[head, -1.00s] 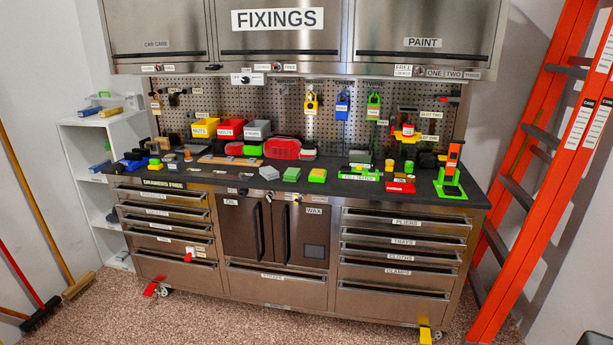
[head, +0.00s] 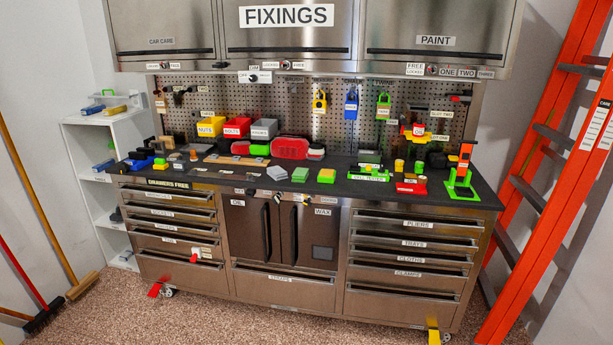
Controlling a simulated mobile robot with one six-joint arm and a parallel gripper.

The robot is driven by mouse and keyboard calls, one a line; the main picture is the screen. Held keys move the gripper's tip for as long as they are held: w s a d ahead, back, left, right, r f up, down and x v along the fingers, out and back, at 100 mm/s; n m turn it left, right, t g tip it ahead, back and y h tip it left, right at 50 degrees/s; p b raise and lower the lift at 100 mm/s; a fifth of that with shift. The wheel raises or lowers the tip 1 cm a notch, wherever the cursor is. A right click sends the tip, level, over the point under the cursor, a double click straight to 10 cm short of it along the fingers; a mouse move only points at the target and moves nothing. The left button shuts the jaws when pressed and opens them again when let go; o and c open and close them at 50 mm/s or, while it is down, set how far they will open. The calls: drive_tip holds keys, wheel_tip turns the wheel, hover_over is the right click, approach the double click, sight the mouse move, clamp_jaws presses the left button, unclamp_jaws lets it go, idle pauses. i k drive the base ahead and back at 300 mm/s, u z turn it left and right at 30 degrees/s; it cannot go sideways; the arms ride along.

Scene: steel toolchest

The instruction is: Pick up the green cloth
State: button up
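A small green block-like item (head: 300,174) lies on the dark worktop in front of the red case, and it may be the folded green cloth. Just left of it is a similar grey item (head: 277,172). Just right is a green item with a yellowish top (head: 327,176). They are too small to tell for certain which is cloth. A drawer front labelled CLOTHS (head: 410,259) is shut at the right of the chest. My gripper is not in view.
The worktop (head: 225,180) has bare strips along its front edge. Red case (head: 290,147) and yellow, red and grey bins stand behind. An orange ladder (head: 545,180) leans at right. Brooms stand at left. Yellow (head: 434,338) and red caster pedals stick out at floor level.

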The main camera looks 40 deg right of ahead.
sight(300, 174)
drive_tip(key=u, duration=0.05)
drive_tip(key=i, duration=1)
drive_tip(key=z, duration=0.05)
